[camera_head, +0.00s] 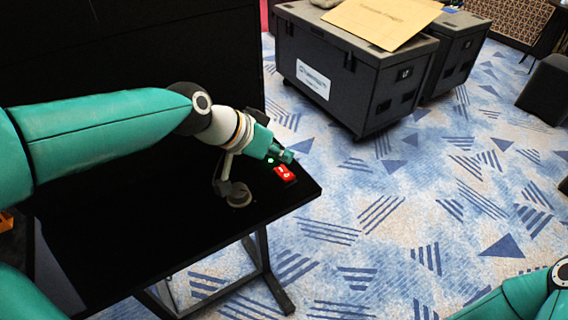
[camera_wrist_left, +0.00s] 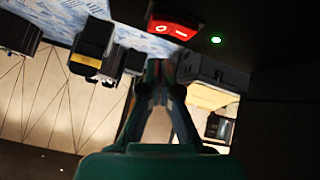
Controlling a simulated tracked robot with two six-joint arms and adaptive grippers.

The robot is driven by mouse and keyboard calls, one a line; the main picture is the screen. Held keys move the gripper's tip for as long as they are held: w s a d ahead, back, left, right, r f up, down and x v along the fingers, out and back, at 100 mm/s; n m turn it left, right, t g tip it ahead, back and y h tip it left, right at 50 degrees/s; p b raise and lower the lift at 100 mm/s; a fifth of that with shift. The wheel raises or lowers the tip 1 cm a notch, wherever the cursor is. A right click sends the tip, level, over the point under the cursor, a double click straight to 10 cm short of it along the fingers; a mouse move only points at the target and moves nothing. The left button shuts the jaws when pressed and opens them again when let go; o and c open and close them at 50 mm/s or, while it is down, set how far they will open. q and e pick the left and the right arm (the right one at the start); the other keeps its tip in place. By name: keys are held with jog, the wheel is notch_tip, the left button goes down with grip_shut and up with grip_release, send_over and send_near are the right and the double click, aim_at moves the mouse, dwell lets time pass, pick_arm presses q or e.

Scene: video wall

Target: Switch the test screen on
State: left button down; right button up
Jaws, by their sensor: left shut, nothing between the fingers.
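A red rocker switch (camera_head: 285,173) with white marks sits near the right edge of a black tabletop (camera_head: 150,240). The switch also shows in the left wrist view (camera_wrist_left: 176,24); I cannot tell which side is pressed. A small green light (camera_head: 270,160) glows beside it, and shows in the wrist view too (camera_wrist_left: 216,40). My left gripper (camera_head: 288,157) is shut and empty, its tips just beyond the switch; contact cannot be made out. A large black panel (camera_head: 160,40) stands behind the table, dark; I cannot tell whether it is the test screen. My right gripper is out of view.
Dark wheeled cases (camera_head: 345,85) stand on the blue patterned carpet behind the table, with a cardboard sheet (camera_head: 385,20) on top. A dark seat (camera_head: 545,90) is at the far right. The carpet right of the table is clear.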

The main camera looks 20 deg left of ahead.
aim_at(285, 175)
pick_arm(q)
jog(key=shift+s+d+r+p, duration=0.15)
jog(key=shift+r+p, duration=0.25)
jog(key=shift+r, duration=0.2)
jog(key=shift+s+d+r+p, duration=0.15)
jog(key=shift+r+p, duration=0.25)
jog(key=shift+r, duration=0.2)
jog(key=shift+s+d+r+p, duration=0.15)
jog(key=shift+r+p, duration=0.25)
jog(key=shift+r, duration=0.2)
jog(key=shift+w, duration=0.1)
